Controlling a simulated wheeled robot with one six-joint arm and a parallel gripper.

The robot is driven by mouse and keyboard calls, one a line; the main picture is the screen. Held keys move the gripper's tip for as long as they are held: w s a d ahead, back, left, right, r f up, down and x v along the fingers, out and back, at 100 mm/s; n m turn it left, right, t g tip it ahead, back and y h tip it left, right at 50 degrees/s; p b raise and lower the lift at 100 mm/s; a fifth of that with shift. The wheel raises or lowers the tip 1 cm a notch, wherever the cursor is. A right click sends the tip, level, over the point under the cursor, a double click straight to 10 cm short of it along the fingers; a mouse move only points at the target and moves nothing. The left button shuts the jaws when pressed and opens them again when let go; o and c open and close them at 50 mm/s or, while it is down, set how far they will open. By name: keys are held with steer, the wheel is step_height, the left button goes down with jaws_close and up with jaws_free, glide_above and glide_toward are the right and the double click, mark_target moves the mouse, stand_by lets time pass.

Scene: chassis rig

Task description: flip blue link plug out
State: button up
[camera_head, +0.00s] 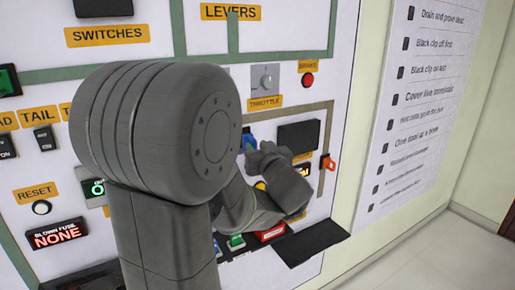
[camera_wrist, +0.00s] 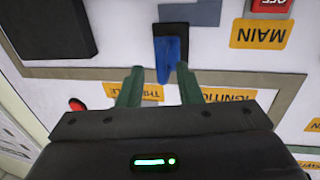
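The blue link plug (camera_wrist: 168,55) shows in the wrist view on a dark base on the panel, its narrow end pointing down the picture. In the head view only a bit of blue (camera_head: 248,139) shows beside my arm. My gripper (camera_wrist: 160,72) is open in the wrist view, with a green finger on each side of the plug's lower end. Nothing is held. I cannot tell how far the fingertips are from the panel. In the head view my arm hides most of the gripper.
A black block (camera_head: 298,136) and an orange-red toggle (camera_head: 327,163) stand right of the plug. The throttle knob (camera_head: 265,77) is above. A MAIN label (camera_wrist: 262,34) and red OFF piece (camera_wrist: 271,5) lie near in the wrist view. A black ledge (camera_head: 310,242) juts out below.

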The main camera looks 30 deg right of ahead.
steer(key=s+a, duration=0.1)
steer(key=s, duration=1.2)
steer(key=shift+s+a+b, duration=0.35)
steer(key=shift+s+b, duration=0.05)
steer(key=shift+w, duration=0.15)
steer(key=w, duration=0.4)
steer(key=w+d, duration=0.1)
steer(key=w, duration=0.8)
steer(key=shift+w+d+p, duration=0.3)
steer(key=shift+p, duration=0.1)
steer(key=shift+s, duration=0.15)
